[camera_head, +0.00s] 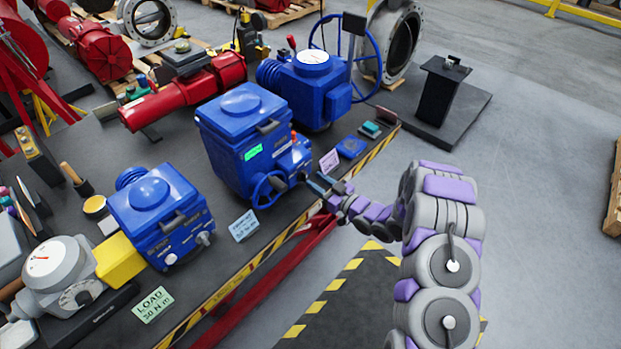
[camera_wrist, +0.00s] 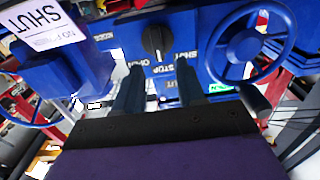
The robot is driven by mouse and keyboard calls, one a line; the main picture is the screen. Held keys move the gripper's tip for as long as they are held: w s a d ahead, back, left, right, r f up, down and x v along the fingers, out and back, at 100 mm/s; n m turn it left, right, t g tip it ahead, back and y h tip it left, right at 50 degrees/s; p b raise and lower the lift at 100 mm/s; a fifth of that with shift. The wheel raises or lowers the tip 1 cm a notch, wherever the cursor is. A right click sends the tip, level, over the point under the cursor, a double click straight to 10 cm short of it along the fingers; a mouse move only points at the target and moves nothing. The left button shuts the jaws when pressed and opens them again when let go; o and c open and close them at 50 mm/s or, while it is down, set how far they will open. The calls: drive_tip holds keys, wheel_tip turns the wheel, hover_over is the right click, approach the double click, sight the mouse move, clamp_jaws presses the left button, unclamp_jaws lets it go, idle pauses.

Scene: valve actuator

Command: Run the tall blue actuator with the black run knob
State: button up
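The tall blue actuator (camera_head: 228,148) stands upright on the bench, with a green label and a blue handwheel (camera_head: 256,192) low on its front. In the wrist view, a black knob (camera_wrist: 156,41) sits on a blue face with white lettering around it, including STOP and SHUT. My gripper (camera_head: 319,186) is at the actuator's front right. In the wrist view my gripper (camera_wrist: 160,75) is open, its two fingers apart and nothing between them. The knob is just beyond the fingertips, roughly centred between them, and looks apart from them. The handwheel (camera_wrist: 240,48) is to the right there.
A shorter blue actuator (camera_head: 160,215) stands left, and another blue unit with a gauge (camera_head: 308,85) stands behind. Small cards, including a LOAD card (camera_head: 153,305), lie along the striped bench edge (camera_head: 255,262).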

sight(306, 175)
drive_tip(key=shift+x, duration=1.8)
clamp_jaws()
